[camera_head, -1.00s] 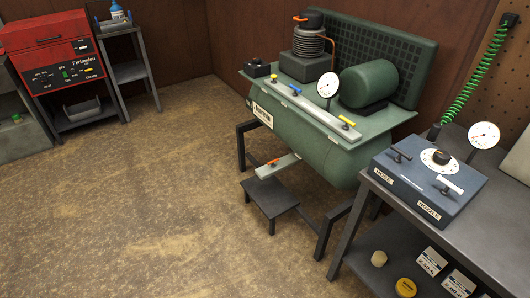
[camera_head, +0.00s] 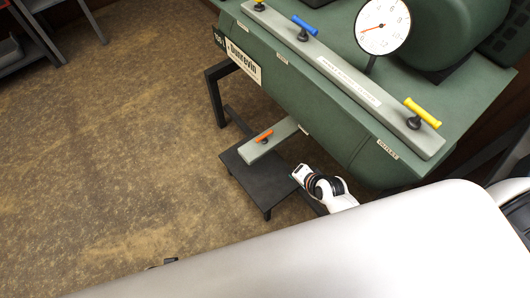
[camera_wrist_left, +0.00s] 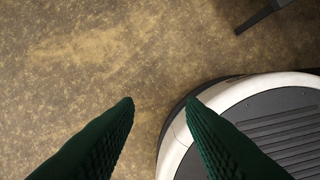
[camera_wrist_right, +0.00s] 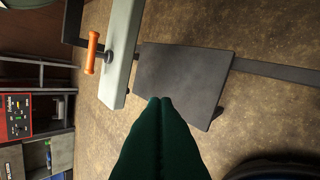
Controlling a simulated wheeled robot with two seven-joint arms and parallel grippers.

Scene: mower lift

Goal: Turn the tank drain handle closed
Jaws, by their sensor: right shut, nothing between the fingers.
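The orange tank drain handle (camera_head: 264,136) sits on a grey bar (camera_head: 268,146) below the green tank. In the right wrist view the handle (camera_wrist_right: 92,53) is at the upper left, lying along the bar's side on a dark stem. My right gripper (camera_wrist_right: 160,101) is shut and empty, pointing toward the black step, with the handle off to its left and apart from it. In the head view my white right wrist shows right of the handle; its fingers are not clear there. My left gripper (camera_wrist_left: 160,102) is open and empty over the floor, away from the handle.
The green tank (camera_head: 340,125) overhangs the bar, with a yellow, a blue and another yellow handle on its upper rail (camera_head: 340,75) beside a gauge (camera_head: 382,25). A black step (camera_head: 240,172) stands beneath the bar. The floor at left is clear.

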